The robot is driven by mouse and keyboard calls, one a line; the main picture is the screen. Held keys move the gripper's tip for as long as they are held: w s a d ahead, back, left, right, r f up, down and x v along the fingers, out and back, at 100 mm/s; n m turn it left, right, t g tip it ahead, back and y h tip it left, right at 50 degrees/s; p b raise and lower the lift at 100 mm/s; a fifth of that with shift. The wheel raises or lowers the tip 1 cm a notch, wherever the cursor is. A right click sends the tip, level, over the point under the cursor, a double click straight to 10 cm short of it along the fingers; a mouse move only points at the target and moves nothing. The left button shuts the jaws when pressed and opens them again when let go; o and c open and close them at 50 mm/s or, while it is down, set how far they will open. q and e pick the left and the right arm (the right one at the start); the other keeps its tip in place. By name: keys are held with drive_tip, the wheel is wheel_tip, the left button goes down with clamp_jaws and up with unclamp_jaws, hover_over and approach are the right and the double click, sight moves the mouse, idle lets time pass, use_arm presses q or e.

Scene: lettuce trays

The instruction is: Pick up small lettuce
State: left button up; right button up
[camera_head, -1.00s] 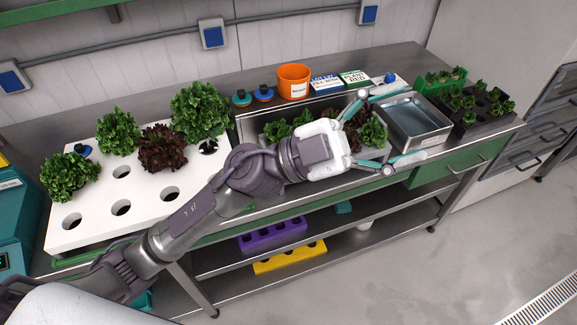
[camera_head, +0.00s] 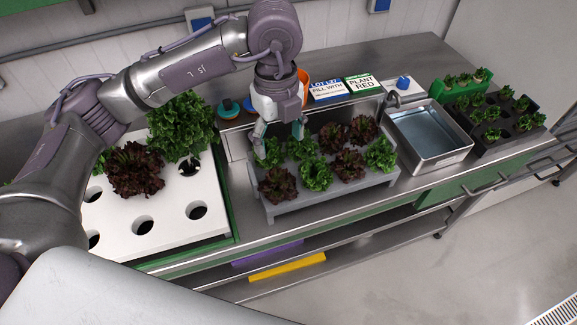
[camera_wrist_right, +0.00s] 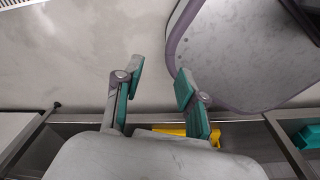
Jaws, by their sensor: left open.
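Several small lettuces stand in two rows in a grey tray (camera_head: 330,197), green ones and dark red ones. My left gripper (camera_head: 279,132) is open and points down over the back left corner of this tray. Its fingers are just above and beside a green lettuce (camera_head: 268,153), partly covering it; whether they touch it I cannot tell. Another green lettuce (camera_head: 301,147) stands just right of the fingers. A red lettuce (camera_head: 277,185) is at the front left. My right gripper (camera_wrist_right: 157,85) shows in the right wrist view, open and empty above the floor and a lower shelf.
A white planting board (camera_head: 160,235) with holes and larger lettuces lies at left. A steel sink (camera_head: 430,130) is right of the grey tray. Seedlings stand in a black tray (camera_head: 505,125) and a green one (camera_head: 455,92).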

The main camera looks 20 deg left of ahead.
sight(278, 179)
use_arm(q)
drive_tip(key=f, duration=0.1)
drive_tip(key=s+f, duration=0.1)
drive_tip(key=f+p, duration=0.1)
drive_tip(key=shift+s+a+f, duration=0.15)
drive_tip(key=shift+s+f, duration=0.15)
drive_tip(key=shift+s, duration=0.1)
wheel_tip(278, 179, down, 3)
drive_tip(key=shift+w+r+p, duration=0.1)
drive_tip(key=shift+w+p, duration=0.05)
drive_tip(key=shift+p, duration=0.2)
use_arm(e)
drive_tip(key=s+r, duration=0.2)
drive_tip(key=s, duration=0.4)
use_arm(q)
wheel_tip(278, 179, down, 3)
drive_tip(key=shift+f+p, duration=0.1)
drive_tip(key=shift+p, duration=0.75)
wheel_tip(278, 179, down, 2)
drive_tip(key=shift+f+p, duration=0.25)
drive_tip(key=shift+p, duration=0.1)
drive_tip(key=shift+w+f, duration=0.1)
drive_tip(key=shift+f, duration=0.35)
drive_tip(key=c, duration=1.2)
use_arm(e)
drive_tip(key=w, duration=0.1)
drive_tip(key=w+r, duration=0.2)
drive_tip(key=w, duration=0.1)
drive_tip(key=shift+r, duration=0.1)
